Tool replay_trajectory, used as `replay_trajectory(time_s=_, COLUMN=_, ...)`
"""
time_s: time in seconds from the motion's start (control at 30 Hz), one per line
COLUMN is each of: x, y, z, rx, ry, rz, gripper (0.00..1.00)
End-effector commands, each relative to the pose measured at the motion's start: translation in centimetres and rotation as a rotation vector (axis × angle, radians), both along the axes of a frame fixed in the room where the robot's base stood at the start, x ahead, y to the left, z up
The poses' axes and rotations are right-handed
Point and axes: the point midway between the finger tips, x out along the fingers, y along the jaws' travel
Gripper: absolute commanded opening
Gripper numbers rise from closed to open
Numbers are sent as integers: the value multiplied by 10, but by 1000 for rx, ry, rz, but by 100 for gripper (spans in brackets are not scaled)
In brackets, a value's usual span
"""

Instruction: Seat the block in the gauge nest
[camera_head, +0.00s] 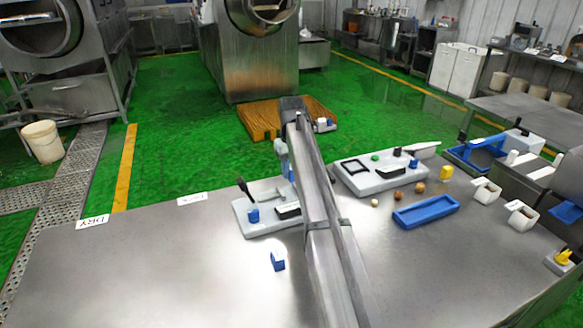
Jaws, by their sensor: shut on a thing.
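My arm reaches over the table, and its forearm hides much of my gripper (284,158). The gripper points down behind the forearm, above the back of the left grey fixture (262,229). It is shut on a small blue piece (291,174), mostly hidden; I cannot tell its full shape. A separate blue block (278,262) stands on the bare table in front of that fixture. The left fixture has a dark recess (288,211), a blue knob and a black lever. The right grey fixture (378,183) carries a black square frame (355,168). I cannot tell which is the gauge nest.
A blue tray (426,213) lies right of my arm, with several small balls near it. A yellow piece (446,173), white scoop-like holders (486,190) and a blue fixture (472,156) stand further right. The left front of the table (150,275) is clear.

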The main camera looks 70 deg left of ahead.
Motion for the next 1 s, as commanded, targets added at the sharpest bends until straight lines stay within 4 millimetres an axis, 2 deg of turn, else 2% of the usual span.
replay_trajectory(time_s=0.7, x=0, y=0, z=-46, rx=0, ry=0, rz=0, gripper=0)
replay_trajectory(time_s=1.0, x=0, y=-1, z=-59, rx=-2, ry=1, rz=0, gripper=0)
